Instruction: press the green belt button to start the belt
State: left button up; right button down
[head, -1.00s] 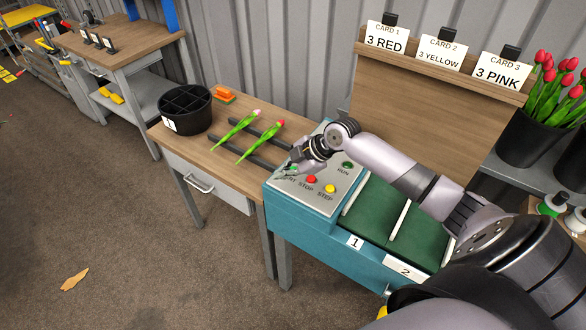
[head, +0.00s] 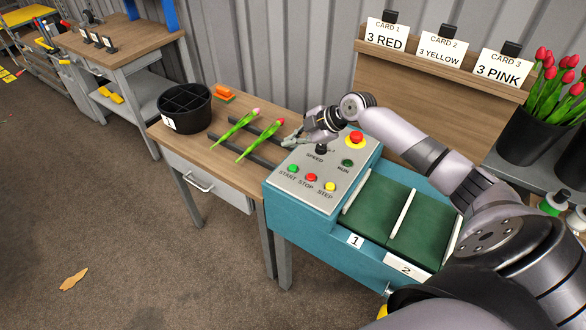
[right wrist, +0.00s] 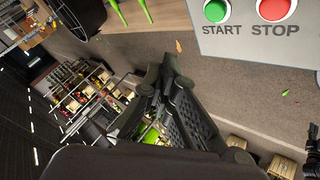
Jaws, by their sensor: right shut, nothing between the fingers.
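The green START button (head: 293,168) sits at the left end of the row on the grey control panel (head: 311,204) of the teal belt unit. It also shows large in the right wrist view (right wrist: 215,11). My right gripper (head: 290,141) is shut and empty, above the panel's far left edge, apart from the button. Its dark fingers also show in the right wrist view (right wrist: 150,85). The green belt (head: 375,206) has white dividers. The RUN lamp (head: 347,163) looks dark green. My left gripper is not in view.
Beside START are a red STOP button (head: 311,178) and a yellow STEP button (head: 330,187). A large red stop knob (head: 355,138) stands at the panel's back. Two tulips (head: 235,128) lie on grey rails left of the panel, near a black bucket (head: 184,108).

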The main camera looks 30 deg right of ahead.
jog(key=b, duration=0.4)
send_over(293, 169)
notch_tip(293, 169, down, 7)
jog(key=shift+r, duration=0.2)
jog(key=shift+w+f+b, duration=0.1)
jog(key=shift+f+b, duration=0.2)
jog(key=shift+f, duration=0.1)
dwell(0.6)
jog(key=shift+f+b, duration=0.4)
jog(key=shift+b, duration=0.1)
